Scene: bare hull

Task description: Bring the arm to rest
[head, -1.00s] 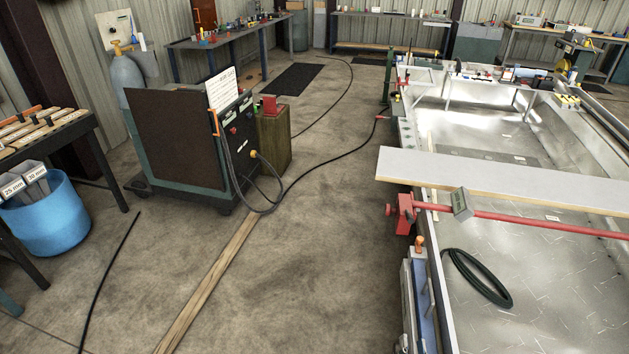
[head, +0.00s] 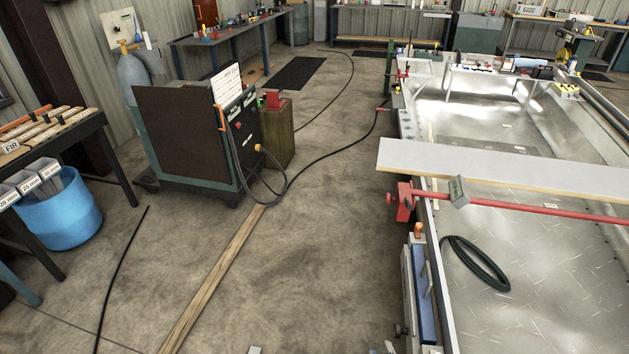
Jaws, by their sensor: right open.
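My right gripper (head: 322,349) shows only at the bottom edge of the head view. Two small grey fingertips, set wide apart, poke up there over the bare floor. It looks open, with nothing seen between the tips. The rest of it and my right arm are cut off below the picture. My left gripper is not in view.
A metal hull (head: 560,270) fills the right side, with a grey plank (head: 500,168) and a red bar (head: 530,209) across it. A welding machine (head: 185,135) stands left of centre, and a blue bin (head: 62,222) at far left. A wooden strip (head: 215,275) and cables lie on the floor.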

